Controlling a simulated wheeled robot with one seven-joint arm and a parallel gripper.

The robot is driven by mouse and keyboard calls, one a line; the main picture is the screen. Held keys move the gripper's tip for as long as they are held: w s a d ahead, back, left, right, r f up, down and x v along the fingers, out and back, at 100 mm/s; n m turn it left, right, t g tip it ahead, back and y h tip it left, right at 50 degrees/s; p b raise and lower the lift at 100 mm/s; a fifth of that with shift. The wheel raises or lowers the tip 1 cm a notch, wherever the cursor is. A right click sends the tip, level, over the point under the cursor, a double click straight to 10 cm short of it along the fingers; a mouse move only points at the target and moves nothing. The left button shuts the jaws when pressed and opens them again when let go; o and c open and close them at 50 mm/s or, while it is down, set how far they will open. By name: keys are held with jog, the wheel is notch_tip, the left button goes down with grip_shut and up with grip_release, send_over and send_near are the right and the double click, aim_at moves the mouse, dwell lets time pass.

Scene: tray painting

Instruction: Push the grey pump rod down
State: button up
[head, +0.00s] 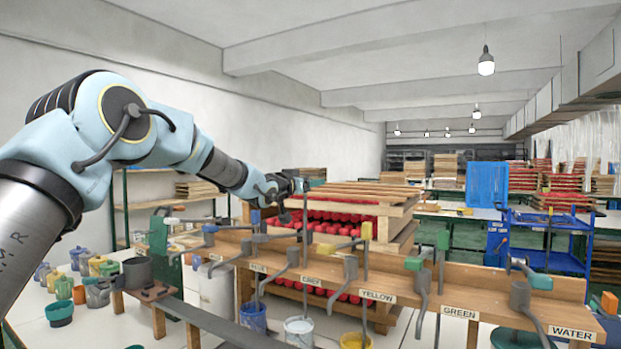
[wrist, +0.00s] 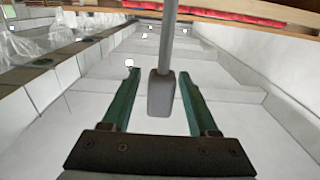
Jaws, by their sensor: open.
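My gripper (head: 299,186) is at the top of the grey pump rod (head: 305,222), above the pump marked GREY on the wooden bench. In the wrist view, the rod's grey block handle (wrist: 161,93) is between the two green fingers of my gripper (wrist: 160,88), with a gap on each side. The thin grey rod (wrist: 169,38) runs on from the handle to the top of that picture. The gripper is open and holds nothing. In the head view, the handle is hard to make out against the gripper.
Neighbouring pumps have a blue handle (head: 256,217) on the left and a yellow handle (head: 366,231) on the right. Buckets, including a white one (head: 299,331), stand below the bench spouts. A rack of red-filled trays (head: 340,215) stands close behind.

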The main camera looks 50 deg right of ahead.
jog(key=shift+d, duration=0.35)
jog(key=shift+c, duration=0.2)
grip_shut()
jog(key=shift+w, duration=0.1)
dwell(0.9)
